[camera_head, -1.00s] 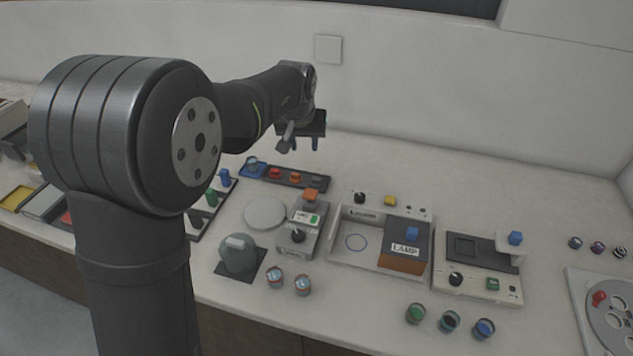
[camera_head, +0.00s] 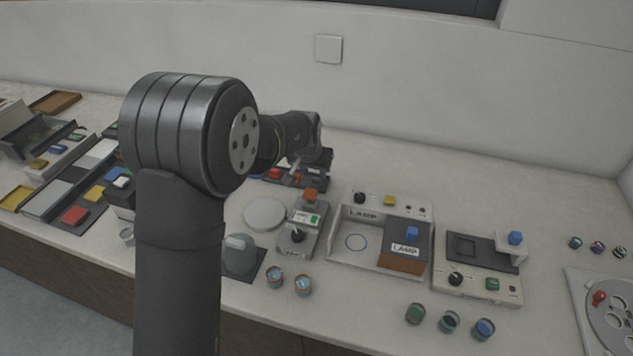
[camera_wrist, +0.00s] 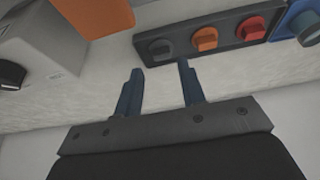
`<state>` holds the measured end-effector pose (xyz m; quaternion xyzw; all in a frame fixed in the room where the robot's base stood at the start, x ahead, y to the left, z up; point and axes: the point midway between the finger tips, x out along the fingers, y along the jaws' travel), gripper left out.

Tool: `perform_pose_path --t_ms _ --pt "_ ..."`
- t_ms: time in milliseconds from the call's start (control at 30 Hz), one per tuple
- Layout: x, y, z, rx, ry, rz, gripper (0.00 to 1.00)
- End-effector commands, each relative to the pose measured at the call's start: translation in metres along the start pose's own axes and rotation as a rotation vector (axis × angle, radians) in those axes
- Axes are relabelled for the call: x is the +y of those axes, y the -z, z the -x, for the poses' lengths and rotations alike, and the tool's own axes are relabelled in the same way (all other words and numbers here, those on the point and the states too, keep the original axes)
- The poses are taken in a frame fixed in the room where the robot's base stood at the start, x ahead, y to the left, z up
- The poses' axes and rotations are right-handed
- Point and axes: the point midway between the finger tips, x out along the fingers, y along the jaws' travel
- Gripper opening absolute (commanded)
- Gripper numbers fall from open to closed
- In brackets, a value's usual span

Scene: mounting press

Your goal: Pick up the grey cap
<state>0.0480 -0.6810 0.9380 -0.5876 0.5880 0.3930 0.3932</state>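The grey cap (camera_wrist: 160,48) sits in the left end of a dark tray (camera_wrist: 181,47) in the wrist view, beside an orange cap (camera_wrist: 205,39) and a red cap (camera_wrist: 250,29). My gripper (camera_wrist: 161,70) is open, with nothing between its two fingers. In the wrist picture the fingertips lie just below the grey cap, apart from it. In the head view my gripper (camera_head: 311,172) is over the right end of the tray and largely covers that end, so I cannot make out the grey cap there.
A blue holder (camera_wrist: 298,18) adjoins the tray's red end. A grey box with an orange block (camera_head: 310,195) stands in front of the tray. A round pale disc (camera_head: 265,214) lies to its left. The back wall rises behind with bare counter between.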

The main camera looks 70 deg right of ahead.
Motion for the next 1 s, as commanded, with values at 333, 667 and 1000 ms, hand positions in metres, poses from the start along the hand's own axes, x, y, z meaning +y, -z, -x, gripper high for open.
perform_pose_path --t_ms 333,667,1000 --pt "-0.002 0.002 -0.037 -0.001 0.000 0.000 0.37" --pt "-0.002 0.003 -0.054 0.003 0.000 0.001 0.37" --pt "-0.002 0.003 -0.053 0.003 0.000 0.001 0.09"
